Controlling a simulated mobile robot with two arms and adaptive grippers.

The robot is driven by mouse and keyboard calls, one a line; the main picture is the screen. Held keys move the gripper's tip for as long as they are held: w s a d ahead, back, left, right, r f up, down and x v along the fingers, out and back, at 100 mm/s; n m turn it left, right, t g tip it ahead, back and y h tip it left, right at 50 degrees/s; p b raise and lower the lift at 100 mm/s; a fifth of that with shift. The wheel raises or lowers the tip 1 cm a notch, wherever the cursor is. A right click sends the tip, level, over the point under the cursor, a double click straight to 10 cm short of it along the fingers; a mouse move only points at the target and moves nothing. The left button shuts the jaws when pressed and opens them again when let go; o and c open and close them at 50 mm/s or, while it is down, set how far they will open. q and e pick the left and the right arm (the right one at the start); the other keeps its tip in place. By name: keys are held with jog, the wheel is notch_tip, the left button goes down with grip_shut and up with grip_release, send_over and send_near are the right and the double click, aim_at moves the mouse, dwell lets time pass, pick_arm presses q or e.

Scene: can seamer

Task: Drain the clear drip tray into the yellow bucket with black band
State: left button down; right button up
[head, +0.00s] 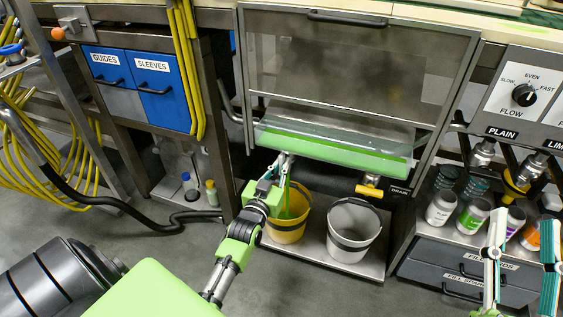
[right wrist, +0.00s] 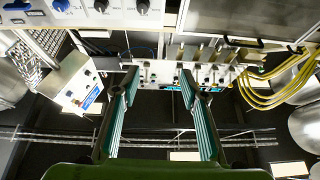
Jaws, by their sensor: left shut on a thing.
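The clear drip tray (head: 335,150) holds green liquid under the raised-looking front of the seamer cabinet. My left gripper (head: 284,165) is shut at the tray's front lip, near its left end; its fingertips are small and partly hidden there. A thin green streak (head: 287,195), which looks like liquid, runs down beside the gripper into the yellow bucket with black band (head: 272,232). My left arm covers part of that bucket. My right gripper (head: 524,222) is open and empty at the lower right; its two spread fingers also show in the right wrist view (right wrist: 158,82).
A grey bucket with a black band (head: 352,232) stands right of the yellow one on the low shelf. A yellow drain handle (head: 369,190) sits above it. Cans (head: 441,207) stand on a rack at right. A black hose (head: 110,203) lies on the floor at left.

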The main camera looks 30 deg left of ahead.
jog(key=shift+w+f+g, duration=0.4)
jog(key=shift+f+g, duration=0.1)
jog(key=shift+f, duration=0.35)
pick_arm(q)
jog(key=c, duration=2.2)
grip_release()
jog(key=shift+o, duration=0.2)
jog(key=v, duration=1.2)
jog(key=shift+f, duration=0.1)
